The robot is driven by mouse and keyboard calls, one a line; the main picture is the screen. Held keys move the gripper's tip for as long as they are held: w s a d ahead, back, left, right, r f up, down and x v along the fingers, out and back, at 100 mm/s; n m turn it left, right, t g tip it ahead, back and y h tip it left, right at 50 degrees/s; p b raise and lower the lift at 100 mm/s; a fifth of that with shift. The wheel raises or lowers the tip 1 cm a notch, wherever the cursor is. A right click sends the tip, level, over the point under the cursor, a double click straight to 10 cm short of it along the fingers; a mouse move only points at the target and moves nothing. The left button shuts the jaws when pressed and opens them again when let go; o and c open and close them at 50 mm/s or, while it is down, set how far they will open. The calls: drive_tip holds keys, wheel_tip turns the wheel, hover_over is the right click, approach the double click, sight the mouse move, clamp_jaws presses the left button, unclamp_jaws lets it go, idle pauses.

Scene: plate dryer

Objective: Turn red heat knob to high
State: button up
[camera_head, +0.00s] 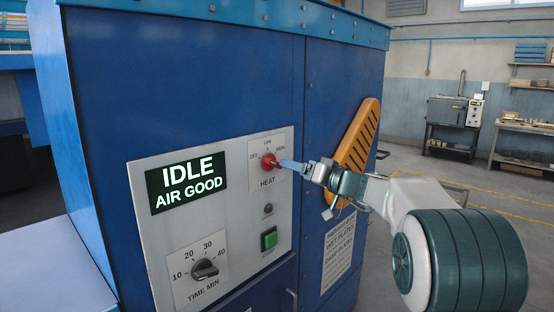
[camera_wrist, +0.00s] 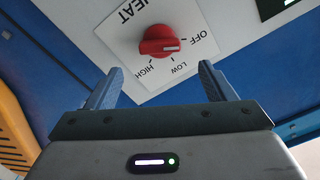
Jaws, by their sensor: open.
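The red heat knob (camera_head: 269,161) sits on the grey control panel (camera_head: 152,240), on a white plate marked OFF, LOW and HIGH. In the wrist view the knob (camera_wrist: 158,41) appears upside down, and its white pointer line is turned toward the OFF side of the dial. My gripper (camera_wrist: 160,78) is open, its two blue fingers apart. The knob shows in line with the gap, just beyond the fingertips, and nothing is held. In the head view my gripper (camera_head: 284,164) reaches in from the right, close to the knob; contact cannot be made out.
A display (camera_head: 186,182) reads IDLE, AIR GOOD. Below the knob are a small dark indicator (camera_head: 268,209) and a green button (camera_head: 269,239). A black timer knob (camera_head: 205,269) is lower left. An orange slotted guard (camera_head: 357,142) stands right of the panel, behind my wrist.

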sight(277, 163)
drive_tip(key=p+x, duration=0.2)
drive_tip(key=x, duration=0.6)
drive_tip(key=shift+p, duration=0.3)
drive_tip(key=c, duration=1)
